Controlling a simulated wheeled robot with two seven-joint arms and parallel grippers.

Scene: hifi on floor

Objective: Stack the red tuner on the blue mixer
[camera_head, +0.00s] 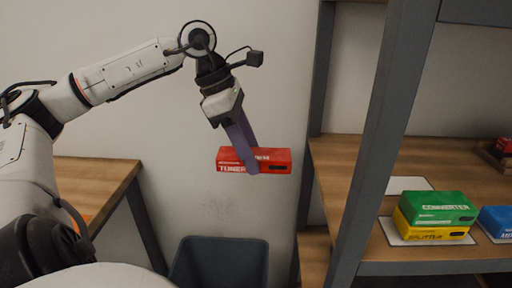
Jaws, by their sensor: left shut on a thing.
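The red tuner (276,161) is a flat red box with white lettering, in the middle of the view. My left gripper (250,166) is shut on it and holds it in the air, in front of the wall and left of the shelf post. Its fingers cover part of the lettering. A blue box (496,222), likely the blue mixer, sits on a white mat on the shelf at the right edge. It is cut off by the frame and its label cannot be read. My right gripper is not in view.
A green converter (440,207) sits on a yellow splitter (430,233) left of the blue box. The grey shelf post (382,140) stands between the tuner and these boxes. A dark bin (220,262) stands below; a wooden table (95,185) is at left.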

